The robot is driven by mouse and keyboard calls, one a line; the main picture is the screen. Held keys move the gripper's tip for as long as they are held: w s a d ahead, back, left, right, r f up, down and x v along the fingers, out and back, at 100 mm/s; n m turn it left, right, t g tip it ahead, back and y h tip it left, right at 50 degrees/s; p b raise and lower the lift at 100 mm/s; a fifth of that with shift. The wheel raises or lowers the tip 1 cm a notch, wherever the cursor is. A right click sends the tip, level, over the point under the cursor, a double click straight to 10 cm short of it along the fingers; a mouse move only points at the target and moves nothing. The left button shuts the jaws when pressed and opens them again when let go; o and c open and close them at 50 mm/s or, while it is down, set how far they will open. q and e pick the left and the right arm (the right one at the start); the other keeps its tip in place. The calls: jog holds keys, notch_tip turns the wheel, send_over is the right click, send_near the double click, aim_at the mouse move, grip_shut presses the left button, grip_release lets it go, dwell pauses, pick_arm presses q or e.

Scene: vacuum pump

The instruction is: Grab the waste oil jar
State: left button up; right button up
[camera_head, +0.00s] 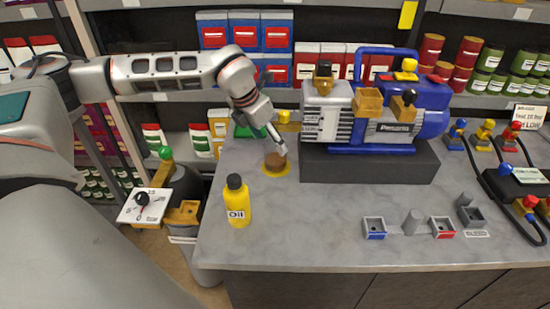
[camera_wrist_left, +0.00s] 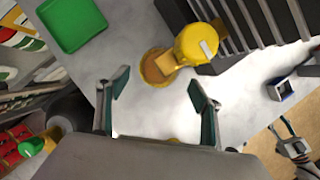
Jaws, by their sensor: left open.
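The waste oil jar, a low round thing with a brown top and yellow rim (camera_head: 276,164), stands on the bench left of the pump. In the left wrist view the jar (camera_wrist_left: 153,68) lies ahead of the fingertips, partly covered by a yellow pump part. My left gripper (camera_head: 281,150) reaches down from the upper left and is just above the jar in the head view. Its two fingers (camera_wrist_left: 160,90) are spread with nothing between them. Whether they touch the jar is not clear. My right gripper does not show in the head view.
The blue pump (camera_head: 400,110) on its dark block stands close right of the jar, its yellow part (camera_wrist_left: 197,44) overhanging it. A yellow oil bottle (camera_head: 237,203) stands in front. A green object (camera_wrist_left: 72,22) lies behind.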

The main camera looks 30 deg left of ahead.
aim_at(274, 148)
pick_arm(q)
jog(key=x, duration=0.5)
jog(key=shift+w+p, duration=0.25)
jog(key=shift+p, duration=0.05)
jog(key=c, duration=1.4)
